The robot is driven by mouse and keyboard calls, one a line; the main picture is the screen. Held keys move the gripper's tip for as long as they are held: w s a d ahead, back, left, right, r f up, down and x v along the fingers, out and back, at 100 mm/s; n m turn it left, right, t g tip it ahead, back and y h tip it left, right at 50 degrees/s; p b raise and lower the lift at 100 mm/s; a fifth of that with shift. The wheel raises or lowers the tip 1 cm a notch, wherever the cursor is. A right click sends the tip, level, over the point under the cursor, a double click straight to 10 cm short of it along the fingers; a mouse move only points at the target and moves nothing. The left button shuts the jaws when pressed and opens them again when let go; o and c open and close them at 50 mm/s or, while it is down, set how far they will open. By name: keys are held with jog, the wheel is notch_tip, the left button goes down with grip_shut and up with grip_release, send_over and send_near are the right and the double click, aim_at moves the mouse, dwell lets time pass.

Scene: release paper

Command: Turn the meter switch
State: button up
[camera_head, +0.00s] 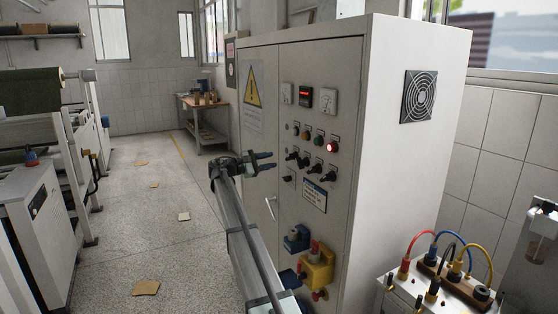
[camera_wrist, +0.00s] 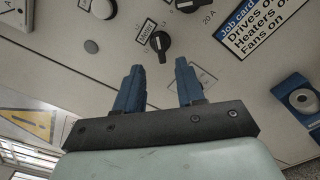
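The meter switch (camera_wrist: 160,43) is a black rotary knob on a round base, beside a small white "Meter" label, on the pale cabinet panel in the wrist view. Its white pointer lies at a slant. My gripper (camera_wrist: 157,68) is open, with two blue fingers apart and nothing between them. In the wrist view the switch shows just beyond the fingertips, roughly in line with the gap, and clear of both. In the head view my gripper (camera_head: 265,160) is in front of the cabinet (camera_head: 415,180), left of the knobs; which knob is the meter switch there is unclear.
Another black knob marked 20 A (camera_wrist: 188,5) and a job card (camera_wrist: 262,28) are close by. A red lamp (camera_head: 332,147) is lit on the panel. Yellow and blue sockets (camera_head: 316,268) protrude below.

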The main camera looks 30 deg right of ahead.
jog(key=a, duration=0.5)
jog(key=shift+a, duration=0.3)
